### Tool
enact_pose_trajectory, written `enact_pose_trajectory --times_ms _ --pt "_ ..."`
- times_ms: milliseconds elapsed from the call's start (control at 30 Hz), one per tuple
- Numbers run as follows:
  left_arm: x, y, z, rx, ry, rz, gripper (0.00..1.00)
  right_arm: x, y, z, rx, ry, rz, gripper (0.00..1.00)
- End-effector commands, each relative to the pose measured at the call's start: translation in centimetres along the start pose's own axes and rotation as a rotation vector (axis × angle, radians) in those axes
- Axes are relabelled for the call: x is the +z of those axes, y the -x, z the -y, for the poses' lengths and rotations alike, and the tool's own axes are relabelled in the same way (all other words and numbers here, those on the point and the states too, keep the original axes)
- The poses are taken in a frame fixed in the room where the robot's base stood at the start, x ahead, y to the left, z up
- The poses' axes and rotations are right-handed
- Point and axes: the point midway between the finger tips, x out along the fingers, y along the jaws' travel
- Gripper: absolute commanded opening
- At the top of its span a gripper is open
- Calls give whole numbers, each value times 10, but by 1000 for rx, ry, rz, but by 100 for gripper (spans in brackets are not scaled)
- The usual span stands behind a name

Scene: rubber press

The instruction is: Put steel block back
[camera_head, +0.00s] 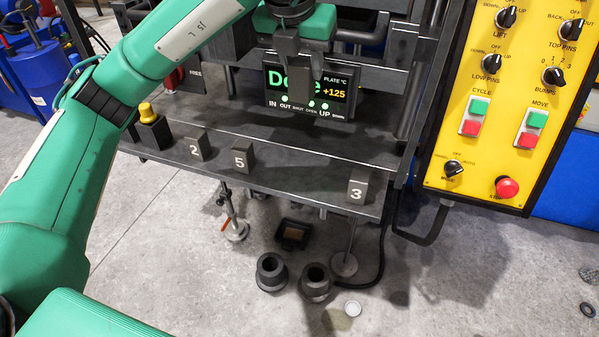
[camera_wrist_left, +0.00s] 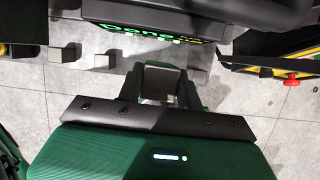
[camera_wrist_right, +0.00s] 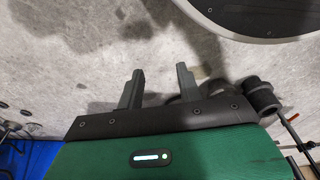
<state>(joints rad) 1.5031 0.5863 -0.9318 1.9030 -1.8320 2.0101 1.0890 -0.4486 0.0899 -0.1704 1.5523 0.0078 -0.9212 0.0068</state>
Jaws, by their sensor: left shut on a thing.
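My left gripper (camera_head: 306,88) hangs in front of the press's display (camera_head: 345,90), above the dark front ledge (camera_head: 290,176). In the left wrist view its fingers (camera_wrist_left: 162,75) are shut on a grey steel block (camera_wrist_left: 161,84); no number shows on its visible face. On the ledge stand grey blocks marked 2 (camera_head: 197,147), 5 (camera_head: 242,156) and 3 (camera_head: 358,188), with a wide gap between 5 and 3. My right gripper (camera_wrist_right: 160,75) is outside the head view. In the right wrist view its fingers are apart and empty above the concrete floor.
A yellow control panel (camera_head: 520,110) with knobs and a red button stands at the right. A yellow-topped button box (camera_head: 149,122) is at the ledge's left end. Two dark round parts (camera_head: 271,271) (camera_head: 316,281) and a small dark tray (camera_head: 293,235) lie below the ledge.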

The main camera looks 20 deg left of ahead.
Motion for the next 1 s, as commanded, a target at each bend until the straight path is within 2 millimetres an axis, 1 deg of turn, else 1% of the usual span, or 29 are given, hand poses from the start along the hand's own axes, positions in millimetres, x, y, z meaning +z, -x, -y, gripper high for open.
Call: enact_pose_trajectory --times_ms 33,100,267,667,800,900,1000 --pt "-2 -6 -3 1 7 2 0 -2 1 0 0 -1 -3 36" --pt "-3 -11 -5 3 13 4 0 -3 3 0 0 -1 -3 36" --pt "-11 -29 -5 3 15 1 0 -6 7 0 -1 -1 -4 36" --pt "-39 -96 -5 5 14 -1 0 -11 16 1 -2 -3 -6 36" --pt "-51 -125 -5 4 15 0 0 -8 12 1 -1 -2 -3 36" --pt "-57 -140 -5 4 14 1 0 -7 10 1 -1 -2 -3 36" --pt "-61 -150 -5 4 14 2 0 -6 9 0 -1 -2 -2 36"
